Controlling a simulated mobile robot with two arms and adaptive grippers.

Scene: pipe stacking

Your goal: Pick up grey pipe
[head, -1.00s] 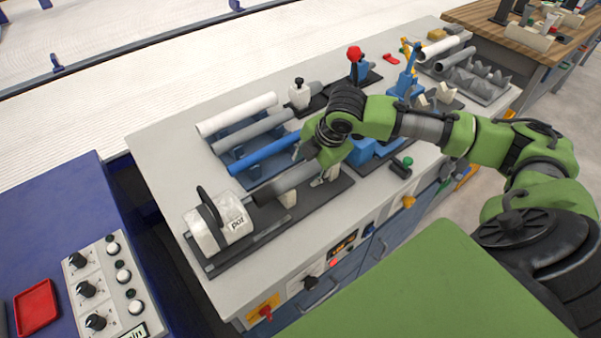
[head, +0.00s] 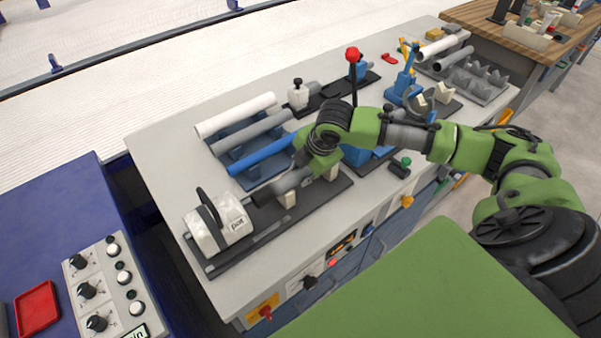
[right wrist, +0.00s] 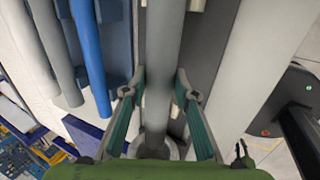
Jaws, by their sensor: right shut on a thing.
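A grey pipe (head: 283,187) lies along the long dark fixture base (head: 235,252) between a white clamp machine (head: 217,226) and my right gripper (head: 303,168). My right gripper is shut on this pipe near its right part. In the right wrist view the pipe (right wrist: 165,60) runs up between the two green fingers (right wrist: 157,108). White supports (head: 288,199) show beside the pipe; I cannot tell whether the pipe touches them. Another grey pipe (head: 250,131) lies on the blue rack between a white and a blue pipe. My left gripper is out of view.
The white pipe (head: 236,115) and blue pipe (head: 262,154) lie close behind the held pipe. A red-knobbed lever (head: 353,56) and a blue press (head: 404,82) stand further right. Two pipes (head: 454,58) lie in a grey rack. The table's (head: 160,150) left end is clear.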

